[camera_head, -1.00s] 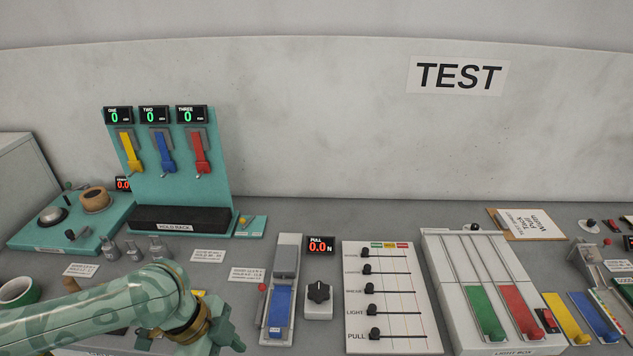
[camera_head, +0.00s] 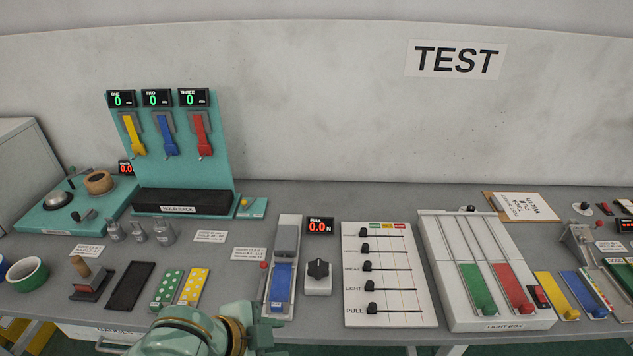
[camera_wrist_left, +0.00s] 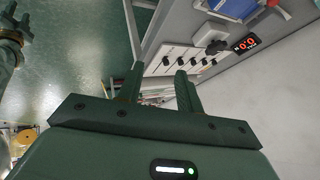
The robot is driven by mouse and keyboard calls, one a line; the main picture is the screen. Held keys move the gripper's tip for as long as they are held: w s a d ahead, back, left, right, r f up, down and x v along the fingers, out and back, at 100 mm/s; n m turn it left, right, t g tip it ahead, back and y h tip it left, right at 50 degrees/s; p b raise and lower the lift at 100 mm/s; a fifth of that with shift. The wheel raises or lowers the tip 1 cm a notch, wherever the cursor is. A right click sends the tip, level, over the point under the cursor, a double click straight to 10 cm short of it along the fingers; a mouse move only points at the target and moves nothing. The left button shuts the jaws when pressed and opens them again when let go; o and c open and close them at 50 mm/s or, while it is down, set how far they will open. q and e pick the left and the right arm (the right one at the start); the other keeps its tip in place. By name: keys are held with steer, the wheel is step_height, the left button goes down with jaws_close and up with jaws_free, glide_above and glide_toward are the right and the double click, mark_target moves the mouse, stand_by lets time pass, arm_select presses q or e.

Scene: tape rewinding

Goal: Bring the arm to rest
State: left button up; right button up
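My left gripper (camera_head: 265,335) is at the bottom of the head view, at the bench's front edge below the blue strip device. In the left wrist view its two fingers (camera_wrist_left: 158,80) stand apart with nothing between them. A green part of my other arm (camera_wrist_left: 12,40) shows at the left edge of the left wrist view, with what looks like its gripper at the end. Whether that gripper is open or shut cannot be made out. The right gripper is out of the head view.
The grey bench (camera_head: 330,190) holds a teal rack (camera_head: 180,180), a slider panel (camera_head: 390,300), a light box (camera_head: 450,290), a knob box (camera_head: 318,278), dotted cards (camera_head: 168,287) and a wood-handled tool (camera_head: 92,278). Open floor (camera_wrist_left: 60,90) shows in the left wrist view.

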arm_select(q)
steer(key=s+a+f+n+t+y, duration=0.1)
steer(key=s+a+n+y, duration=0.4)
steer(key=a, duration=0.7)
steer(key=s+a+f+n+t+y, duration=0.15)
steer(key=s+a+n+y, duration=0.4)
steer(key=a, duration=0.55)
steer(key=s+d+f+g+h+b, duration=0.1)
steer(key=s+d+f+g+h, duration=0.15)
steer(key=f, duration=1.15)
steer(key=s+d+f+g+h+b, duration=0.1)
steer(key=d+f, duration=0.2)
steer(key=f, duration=1.2)
steer(key=s+f+n+g+h+b, duration=0.1)
steer(key=s+f+n+g, duration=0.2)
steer(key=s+f, duration=1.3)
steer(key=s, duration=0.3)
steer(key=shift+a, duration=0.2)
